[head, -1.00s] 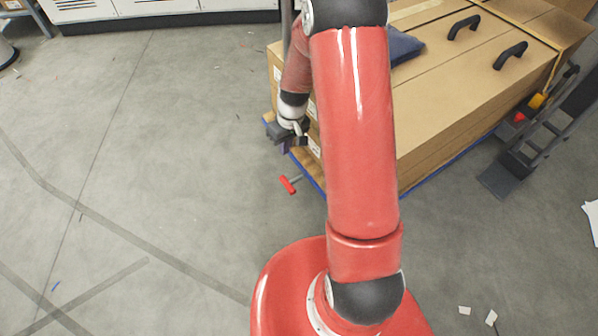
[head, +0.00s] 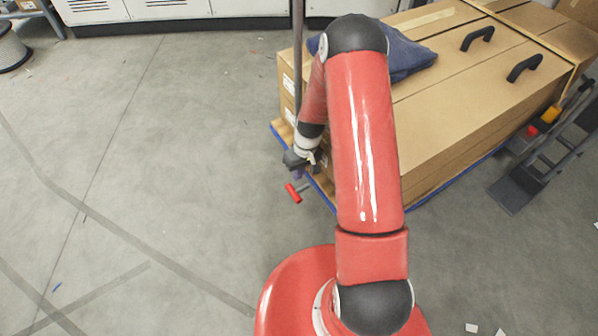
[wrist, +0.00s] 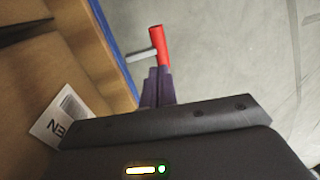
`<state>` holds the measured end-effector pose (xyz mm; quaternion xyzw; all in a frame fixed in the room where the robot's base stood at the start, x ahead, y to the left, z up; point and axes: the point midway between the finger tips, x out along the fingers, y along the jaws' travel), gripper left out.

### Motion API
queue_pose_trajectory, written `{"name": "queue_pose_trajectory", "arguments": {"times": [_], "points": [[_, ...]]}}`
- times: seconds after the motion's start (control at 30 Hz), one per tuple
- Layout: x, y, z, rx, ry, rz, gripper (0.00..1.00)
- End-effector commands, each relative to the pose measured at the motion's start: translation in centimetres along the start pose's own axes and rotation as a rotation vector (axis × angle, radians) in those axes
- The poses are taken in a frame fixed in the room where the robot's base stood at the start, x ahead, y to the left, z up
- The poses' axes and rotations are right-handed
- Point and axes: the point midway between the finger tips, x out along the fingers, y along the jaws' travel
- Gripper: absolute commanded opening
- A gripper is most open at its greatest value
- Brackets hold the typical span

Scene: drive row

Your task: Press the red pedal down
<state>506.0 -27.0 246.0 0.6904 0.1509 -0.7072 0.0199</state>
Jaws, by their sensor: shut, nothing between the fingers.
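The red pedal (head: 293,193) is a short red bar on a grey stem at the near left corner of the blue-edged pallet. In the wrist view the red pedal (wrist: 159,46) shows just beyond the fingertips, with its grey stem running left to the pallet edge. My gripper (head: 297,173) hangs just above the pedal in the head view. Its dark purple fingers (wrist: 156,86) are together and empty. Whether a fingertip touches the pedal I cannot tell.
Large cardboard boxes (head: 440,120) fill the pallet (head: 328,193) right of my gripper. A dark blue cushion (head: 408,58) and black handles (head: 478,38) are on top. A grey hand truck (head: 540,165) stands at the right. The floor (head: 180,150) at the left is open.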

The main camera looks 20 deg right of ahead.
Motion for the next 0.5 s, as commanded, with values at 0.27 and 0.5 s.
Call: {"name": "queue_pose_trajectory", "arguments": {"times": [0.27,0.5], "points": [[5.1,0.0,0.0,-0.001,-0.001,0.000,0.00],[6.7,0.0,0.0,-0.001,0.001,0.001,0.00]]}}
